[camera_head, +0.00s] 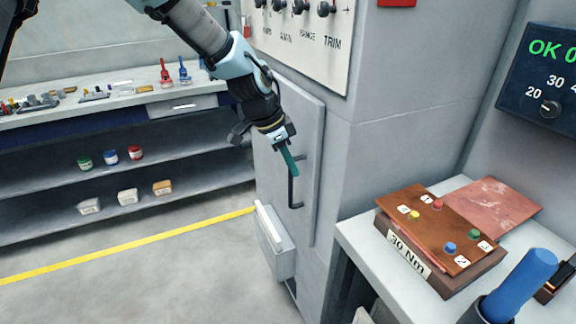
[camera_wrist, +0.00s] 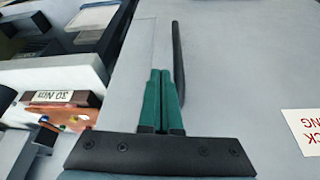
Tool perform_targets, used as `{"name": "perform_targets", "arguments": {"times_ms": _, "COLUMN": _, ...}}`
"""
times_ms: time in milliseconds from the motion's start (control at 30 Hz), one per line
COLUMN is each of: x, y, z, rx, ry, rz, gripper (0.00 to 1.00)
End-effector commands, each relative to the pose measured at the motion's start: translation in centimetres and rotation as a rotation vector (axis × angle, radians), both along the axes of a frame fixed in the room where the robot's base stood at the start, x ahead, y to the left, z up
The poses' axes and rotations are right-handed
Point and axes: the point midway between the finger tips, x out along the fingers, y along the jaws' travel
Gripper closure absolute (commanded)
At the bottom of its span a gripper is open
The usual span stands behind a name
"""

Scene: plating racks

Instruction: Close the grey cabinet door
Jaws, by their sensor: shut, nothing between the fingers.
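The grey cabinet door (camera_head: 308,150) is a tall flat panel on the grey cabinet, with a black bar handle (camera_head: 293,192). Its right edge stands out from the cabinet front; I cannot tell exactly how far it is open. My gripper (camera_head: 294,172), with green fingers pressed together and empty, is at the upper part of the handle. In the wrist view the green fingertips (camera_wrist: 160,72) lie beside the black handle bar (camera_wrist: 178,62), over the door face (camera_wrist: 235,60). Whether they touch the handle or the door is not clear.
A box (camera_head: 275,240) is low on the cabinet, left of the handle. A bench at right holds a brown block labelled 30 Nm (camera_head: 405,258) and a blue-handled tool (camera_head: 522,285). Shelves (camera_head: 180,160) with small jars stand at left. The floor with a yellow line (camera_head: 120,245) is clear.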

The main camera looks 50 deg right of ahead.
Motion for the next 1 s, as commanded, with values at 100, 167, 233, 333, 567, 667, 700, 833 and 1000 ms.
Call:
{"name": "perform_targets", "arguments": {"times_ms": 100, "x": 0.3, "y": 0.3, "z": 0.7, "rx": 0.000, "ry": -0.002, "rz": 0.003, "gripper": 1.00}}
{"name": "perform_targets", "arguments": {"times_ms": 167, "x": 0.5, "y": 0.6, "z": 1.3, "rx": 0.001, "ry": -0.003, "rz": 0.003, "gripper": 1.00}}
{"name": "perform_targets", "arguments": {"times_ms": 233, "x": 0.6, "y": 1.0, "z": 2.1, "rx": 0.002, "ry": -0.003, "rz": 0.003, "gripper": 1.00}}
{"name": "perform_targets", "arguments": {"times_ms": 333, "x": 0.9, "y": 1.5, "z": 3.4, "rx": 0.001, "ry": -0.004, "rz": 0.003, "gripper": 1.00}}
{"name": "perform_targets", "arguments": {"times_ms": 567, "x": 1.4, "y": 2.8, "z": 6.7, "rx": 0.002, "ry": -0.004, "rz": 0.004, "gripper": 1.00}}
{"name": "perform_targets", "arguments": {"times_ms": 667, "x": 1.5, "y": 3.3, "z": 8.0, "rx": 0.003, "ry": -0.004, "rz": 0.004, "gripper": 1.00}}
{"name": "perform_targets", "arguments": {"times_ms": 700, "x": 1.6, "y": 3.4, "z": 8.3, "rx": 0.005, "ry": -0.002, "rz": 0.004, "gripper": 1.00}}
{"name": "perform_targets", "arguments": {"times_ms": 833, "x": 1.6, "y": 3.7, "z": 9.1, "rx": 0.005, "ry": -0.002, "rz": 0.002, "gripper": 1.00}}
{"name": "perform_targets", "arguments": {"times_ms": 1000, "x": 1.6, "y": 3.8, "z": 9.3, "rx": 0.006, "ry": -0.001, "rz": 0.001, "gripper": 1.00}}
